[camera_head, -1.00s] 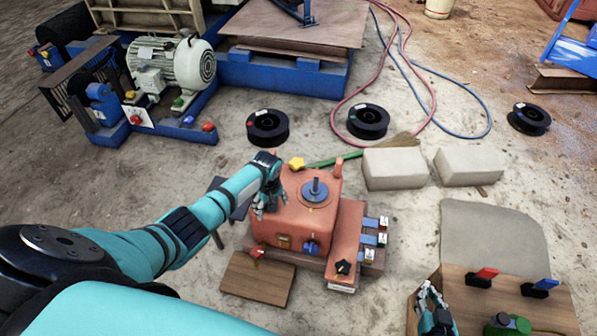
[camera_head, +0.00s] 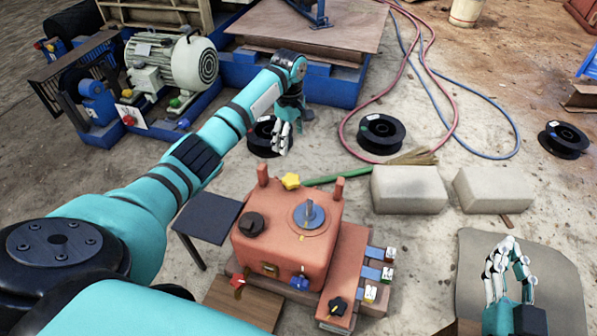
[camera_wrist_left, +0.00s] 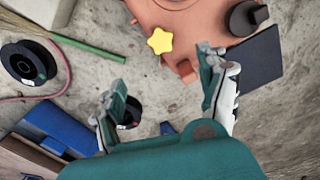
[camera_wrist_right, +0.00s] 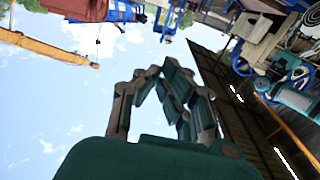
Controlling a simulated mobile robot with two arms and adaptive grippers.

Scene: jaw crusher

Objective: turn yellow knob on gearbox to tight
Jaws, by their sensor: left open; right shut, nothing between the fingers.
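The yellow star-shaped knob (camera_head: 290,181) is at the back edge of the orange gearbox (camera_head: 280,247). It also shows in the left wrist view (camera_wrist_left: 160,41), beyond and between my left fingers. My left gripper (camera_head: 283,140) is open and empty, apart from the knob and behind the gearbox in the head view. In the left wrist view the left gripper (camera_wrist_left: 165,88) has its fingers wide apart. My right gripper (camera_head: 508,250) is shut and empty, over the grey mat at the lower right. In the right wrist view the right gripper (camera_wrist_right: 163,78) points toward the sky.
A black knob (camera_head: 251,224) and a grey dial (camera_head: 309,213) sit on the gearbox top. Two pale blocks (camera_head: 409,190) stand to its right. A broom with a green handle (camera_head: 330,179) lies behind it. Black spools (camera_head: 377,133) and hoses lie farther back.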

